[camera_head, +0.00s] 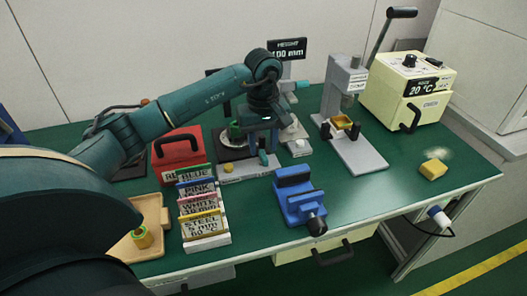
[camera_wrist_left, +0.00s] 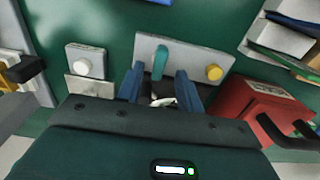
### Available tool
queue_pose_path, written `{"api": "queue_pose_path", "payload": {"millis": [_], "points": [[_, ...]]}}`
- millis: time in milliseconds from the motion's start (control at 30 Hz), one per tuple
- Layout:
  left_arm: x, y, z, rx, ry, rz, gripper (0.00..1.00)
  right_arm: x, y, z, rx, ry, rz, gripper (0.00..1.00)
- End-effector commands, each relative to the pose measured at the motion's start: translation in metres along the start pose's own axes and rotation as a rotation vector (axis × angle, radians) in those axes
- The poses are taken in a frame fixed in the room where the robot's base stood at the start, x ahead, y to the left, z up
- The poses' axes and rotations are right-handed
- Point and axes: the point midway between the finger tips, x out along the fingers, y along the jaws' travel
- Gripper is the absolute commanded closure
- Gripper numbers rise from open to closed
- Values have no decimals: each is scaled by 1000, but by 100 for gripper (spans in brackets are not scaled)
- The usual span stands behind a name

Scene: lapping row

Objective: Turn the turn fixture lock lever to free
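The turn fixture (camera_head: 238,177) stands at the back middle of the green bench, with a grey front plate and a yellow knob (camera_head: 228,168). Its teal lock lever (camera_head: 263,158) is at the right of the knob. In the left wrist view the lever (camera_wrist_left: 160,57) sticks out of the grey plate (camera_wrist_left: 195,52), beside the yellow knob (camera_wrist_left: 214,72). My left gripper (camera_head: 263,135) is over the fixture and hides part of it. Its two blue fingers (camera_wrist_left: 159,75) are apart, one on each side of the lever's line; contact cannot be told. My right gripper is not in view.
A red box (camera_head: 163,160) stands left of the fixture, with a rack of labelled cards (camera_head: 207,240) in front. A blue vise (camera_head: 299,200) is at the front, a grey press (camera_head: 360,155) to the right.

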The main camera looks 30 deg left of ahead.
Motion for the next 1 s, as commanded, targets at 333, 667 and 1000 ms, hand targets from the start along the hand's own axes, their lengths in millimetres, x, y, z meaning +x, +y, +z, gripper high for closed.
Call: {"api": "queue_pose_path", "payload": {"millis": [333, 667, 1000], "points": [[27, 0, 0, 1, 0, 1, 64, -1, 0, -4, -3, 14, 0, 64], [27, 0, 0, 0, 0, 2, 73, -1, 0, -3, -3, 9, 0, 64], [27, 0, 0, 0, 0, 1, 100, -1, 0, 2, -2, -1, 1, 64]]}}
